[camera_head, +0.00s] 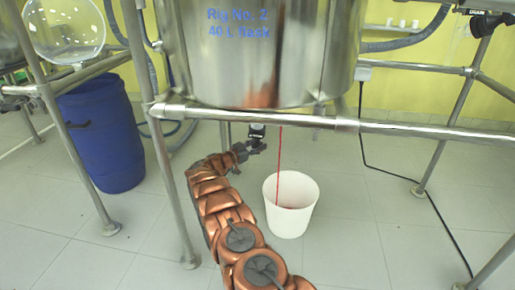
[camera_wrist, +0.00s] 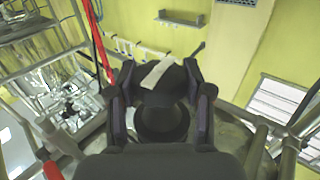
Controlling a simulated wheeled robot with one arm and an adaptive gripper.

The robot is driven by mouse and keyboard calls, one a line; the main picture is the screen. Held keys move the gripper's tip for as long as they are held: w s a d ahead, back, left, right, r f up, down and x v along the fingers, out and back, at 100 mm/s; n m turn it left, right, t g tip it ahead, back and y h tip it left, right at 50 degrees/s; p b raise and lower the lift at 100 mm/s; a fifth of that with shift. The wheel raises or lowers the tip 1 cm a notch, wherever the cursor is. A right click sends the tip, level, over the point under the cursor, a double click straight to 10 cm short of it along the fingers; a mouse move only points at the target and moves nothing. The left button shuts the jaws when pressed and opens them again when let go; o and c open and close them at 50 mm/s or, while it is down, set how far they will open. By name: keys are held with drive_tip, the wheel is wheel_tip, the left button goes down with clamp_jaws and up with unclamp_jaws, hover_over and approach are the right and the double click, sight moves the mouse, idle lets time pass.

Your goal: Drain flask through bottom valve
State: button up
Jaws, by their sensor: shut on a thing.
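The large steel vessel (camera_head: 315,60) marked "Rig No. 2 40 L flask" hangs in a metal frame. My gripper (camera_head: 250,147) is below it, beside the black bottom valve (camera_head: 257,131). In the wrist view, my gripper (camera_wrist: 160,110) is shut on the valve's black handle (camera_wrist: 165,78), which has a white stripe and sits between the two fingers. A thin red stream (camera_head: 280,155) falls from under the vessel into the white bucket (camera_head: 288,222) on the floor. Some red shows inside the bucket; its level is unclear. A red streak (camera_wrist: 97,38) also shows in the wrist view.
A steel crossbar (camera_head: 330,122) of the frame runs just above my gripper, and a frame leg (camera_head: 170,190) stands left of my arm. A blue barrel (camera_head: 103,140) stands at the left. A black cable (camera_head: 395,172) lies at the right.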

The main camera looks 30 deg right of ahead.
sight(253, 125)
drive_tip(key=shift+d+m+g+b, duration=0.2)
drive_tip(key=shift+m+g+b, duration=0.2)
drive_tip(key=shift+g+b, duration=0.25)
drive_tip(key=shift+s+r+m+g+b, duration=0.1)
drive_tip(key=shift+r+m+g+b, duration=0.15)
drive_tip(key=shift+m+g+b, duration=0.35)
idle(0.4)
drive_tip(key=o, duration=0.8)
drive_tip(key=shift+d, duration=0.1)
drive_tip(key=o, duration=0.4)
drive_tip(key=shift+a+f, duration=0.15)
drive_tip(key=shift+a, duration=0.05)
wheel_tip(253, 125, up, 10)
